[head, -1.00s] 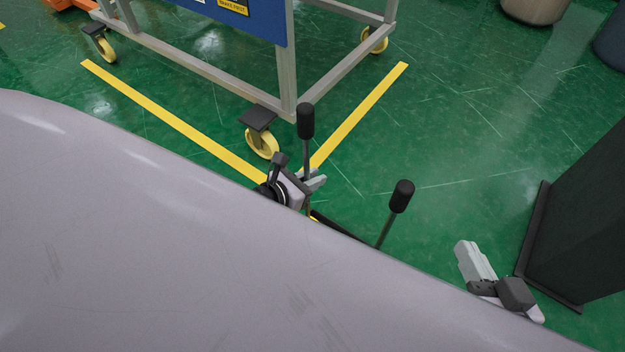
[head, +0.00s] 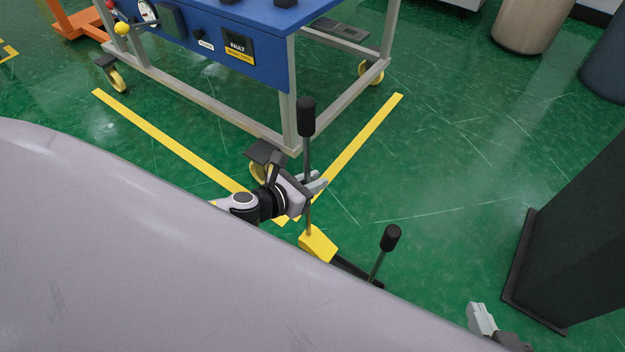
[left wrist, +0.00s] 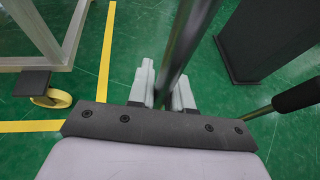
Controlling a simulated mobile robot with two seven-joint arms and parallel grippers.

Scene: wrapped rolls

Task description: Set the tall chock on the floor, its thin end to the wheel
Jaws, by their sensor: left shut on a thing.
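My left gripper (head: 314,186) is shut on the upright rod of a handle with a black grip (head: 306,117). At the rod's lower end is a yellow chock (head: 318,244), partly cut off by my grey body. I cannot tell which way its thin end points or whether it touches the floor. The cart's yellow caster wheel (head: 258,172) is just behind my left gripper, partly hidden by it; it also shows in the left wrist view (left wrist: 50,98). My right gripper (head: 483,318) shows only partly at the lower right, its opening unclear.
A second handle with a black grip (head: 391,237) rises from a dark low piece (head: 355,270) right of the yellow chock. A blue cart (head: 270,60) stands ahead, with yellow floor lines (head: 165,140). A dark column (head: 580,240) stands right. Green floor between is clear.

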